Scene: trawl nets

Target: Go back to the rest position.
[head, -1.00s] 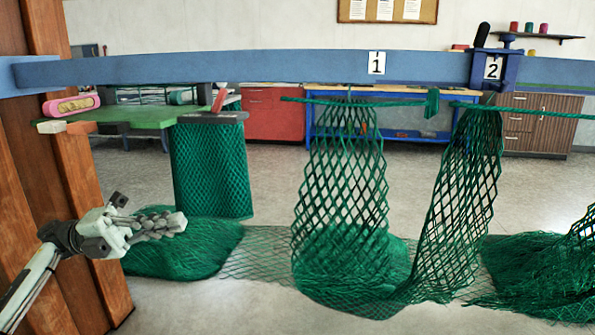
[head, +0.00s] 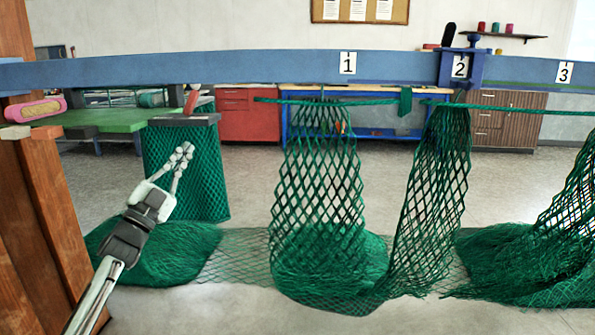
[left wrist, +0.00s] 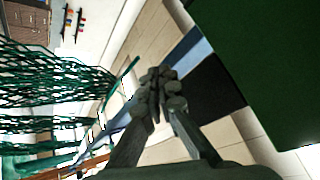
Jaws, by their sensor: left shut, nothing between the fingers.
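My left gripper (head: 181,154) is at the left of the head view, pointing up, in front of a hanging panel of green net (head: 213,180). Its fingers are shut with nothing between them. In the left wrist view the shut fingertips (left wrist: 158,92) show in the middle, with green net (left wrist: 45,80) at the left and a large dark green surface (left wrist: 265,60) at the upper right. Whether the gripper touches the hanging net cannot be told. My right gripper is not in view.
A long blue beam (head: 250,68) with numbered tags crosses the head view. Green net (head: 320,180) hangs from a rope and piles on the floor. A wooden post (head: 45,200) and green board (head: 110,119) stand at left.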

